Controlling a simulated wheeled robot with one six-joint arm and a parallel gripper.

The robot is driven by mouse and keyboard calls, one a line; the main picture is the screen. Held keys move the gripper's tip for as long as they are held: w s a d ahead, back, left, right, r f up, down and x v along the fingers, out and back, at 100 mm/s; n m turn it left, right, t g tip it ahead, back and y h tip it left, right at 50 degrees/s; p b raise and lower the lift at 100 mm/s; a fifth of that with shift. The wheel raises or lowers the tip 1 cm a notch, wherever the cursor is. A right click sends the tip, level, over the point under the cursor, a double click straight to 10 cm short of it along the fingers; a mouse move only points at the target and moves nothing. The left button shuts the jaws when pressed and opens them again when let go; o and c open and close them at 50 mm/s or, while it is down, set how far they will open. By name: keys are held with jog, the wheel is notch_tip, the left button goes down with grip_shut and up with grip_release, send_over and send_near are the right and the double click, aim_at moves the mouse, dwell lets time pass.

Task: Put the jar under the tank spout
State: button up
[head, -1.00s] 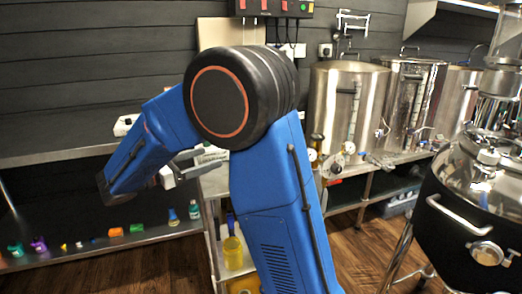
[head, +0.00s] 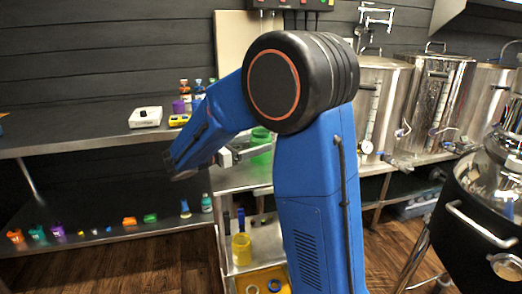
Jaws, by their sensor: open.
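Steel tanks stand on the right bench; the nearest tank (head: 380,85) has a sight tube and a gauge, and a second tank (head: 440,85) stands beside it. A small spout (head: 402,131) shows between them. A green translucent vessel (head: 262,138), partly hidden behind my arm, stands on the steel surface; I cannot tell whether it is the jar.
A white scale (head: 146,117), a yellow device (head: 179,120) and small bottles (head: 184,95) are on the left shelf. Several coloured items line the lower shelf. A yellow jug (head: 241,249) stands on a lower trolley shelf. A black-jacketed vessel (head: 485,225) blocks the right front.

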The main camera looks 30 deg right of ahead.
jog(key=shift+d+f, duration=0.15)
jog(key=shift+d, duration=1.35)
jog(key=shift+d+f, duration=0.1)
jog(key=shift+d, duration=1.4)
jog(key=c, duration=1.4)
jog(key=shift+r, duration=0.1)
